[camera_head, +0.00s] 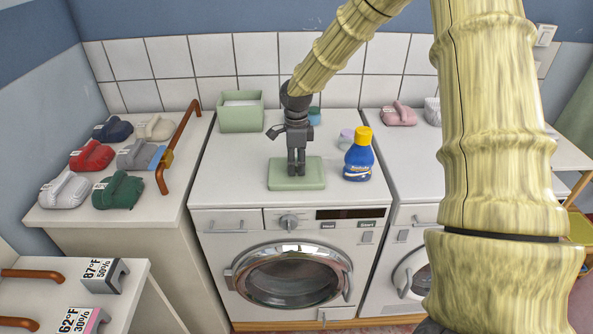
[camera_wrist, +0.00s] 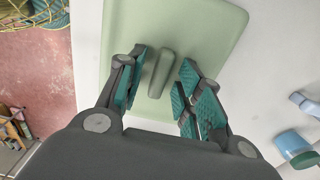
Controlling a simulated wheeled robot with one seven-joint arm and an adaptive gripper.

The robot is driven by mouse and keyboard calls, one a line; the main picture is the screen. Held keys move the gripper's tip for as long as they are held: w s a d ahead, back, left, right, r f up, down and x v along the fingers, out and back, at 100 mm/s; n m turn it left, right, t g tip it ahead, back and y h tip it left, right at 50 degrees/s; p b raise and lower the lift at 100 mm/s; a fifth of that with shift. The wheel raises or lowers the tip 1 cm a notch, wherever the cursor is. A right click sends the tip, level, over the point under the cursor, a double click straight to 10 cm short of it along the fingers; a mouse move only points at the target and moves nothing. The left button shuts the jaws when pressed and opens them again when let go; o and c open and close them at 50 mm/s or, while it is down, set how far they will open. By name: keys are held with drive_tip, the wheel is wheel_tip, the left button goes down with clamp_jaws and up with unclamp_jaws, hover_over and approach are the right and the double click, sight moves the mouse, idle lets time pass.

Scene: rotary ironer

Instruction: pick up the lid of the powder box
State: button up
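The lid (camera_head: 312,183) is a pale green slab lying flat on top of the washing machine, in front of the powder box. The powder box (camera_head: 240,118) is pale green, open at the top, with white powder inside. My gripper (camera_head: 296,168) points down over the lid and hides its handle in the head view. In the wrist view, the lid (camera_wrist: 215,25) shows a raised bar handle (camera_wrist: 161,75).
A blue bottle with a yellow cap (camera_head: 358,158) stands right of the lid, near a lilac cup (camera_head: 346,137) and a teal cup (camera_head: 314,117). Several folded cloth bundles (camera_head: 92,156) lie on the left counter beside a copper rail (camera_head: 178,145). The machine's front left top is clear.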

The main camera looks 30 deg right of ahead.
clamp_jaws()
drive_tip(key=shift+r, duration=0.15)
